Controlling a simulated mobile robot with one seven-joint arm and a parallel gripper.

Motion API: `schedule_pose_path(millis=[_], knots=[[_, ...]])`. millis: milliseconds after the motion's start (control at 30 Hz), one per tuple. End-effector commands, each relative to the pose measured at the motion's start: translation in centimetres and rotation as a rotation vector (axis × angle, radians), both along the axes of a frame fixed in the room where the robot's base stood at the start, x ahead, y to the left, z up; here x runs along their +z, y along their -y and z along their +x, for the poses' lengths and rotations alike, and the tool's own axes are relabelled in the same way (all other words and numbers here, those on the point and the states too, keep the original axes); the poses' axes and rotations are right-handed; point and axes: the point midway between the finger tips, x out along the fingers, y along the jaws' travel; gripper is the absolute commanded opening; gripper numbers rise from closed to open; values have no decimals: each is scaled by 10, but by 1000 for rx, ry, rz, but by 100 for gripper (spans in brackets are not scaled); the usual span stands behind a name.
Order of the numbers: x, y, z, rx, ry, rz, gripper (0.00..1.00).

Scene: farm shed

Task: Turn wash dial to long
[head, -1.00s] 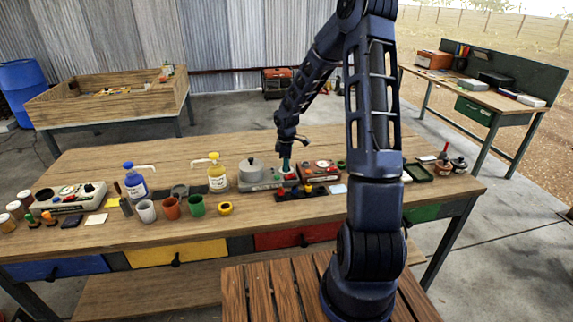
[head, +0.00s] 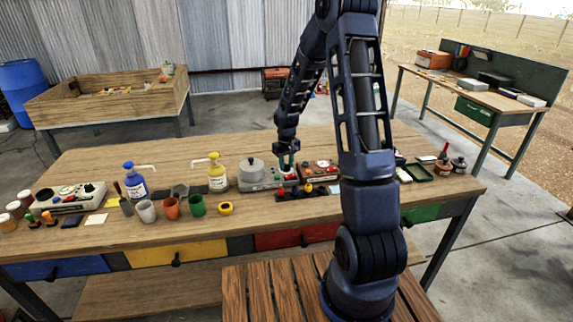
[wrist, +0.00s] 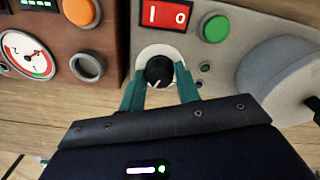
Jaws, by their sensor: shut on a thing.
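The wash dial (wrist: 159,72) is a black knob with a white pointer line on a round pale plate, set in a grey panel. In the wrist view its pointer line points down and slightly left. My gripper (wrist: 160,85) has its two teal fingers on either side of the knob, shut on it. In the head view my gripper (head: 287,160) is over the grey device (head: 262,179) on the workbench, and the dial is hidden behind it. The dial's printed labels cannot be read.
Beside the dial are a red 1/0 switch (wrist: 167,14), a green button (wrist: 215,28) and a grey drum (wrist: 290,80). A brown panel with a gauge (wrist: 28,54) stands close by. Bottles and cups, including a green cup (head: 197,205), stand left on the bench.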

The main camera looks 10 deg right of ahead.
Motion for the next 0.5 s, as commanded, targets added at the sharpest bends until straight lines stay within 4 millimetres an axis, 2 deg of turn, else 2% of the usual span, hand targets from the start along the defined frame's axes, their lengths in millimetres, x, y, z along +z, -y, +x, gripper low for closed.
schedule_pose_path(millis=[200,500], knots=[[0,0,1,-122,2,0,10],[0,0,1,-202,3,1,10]])
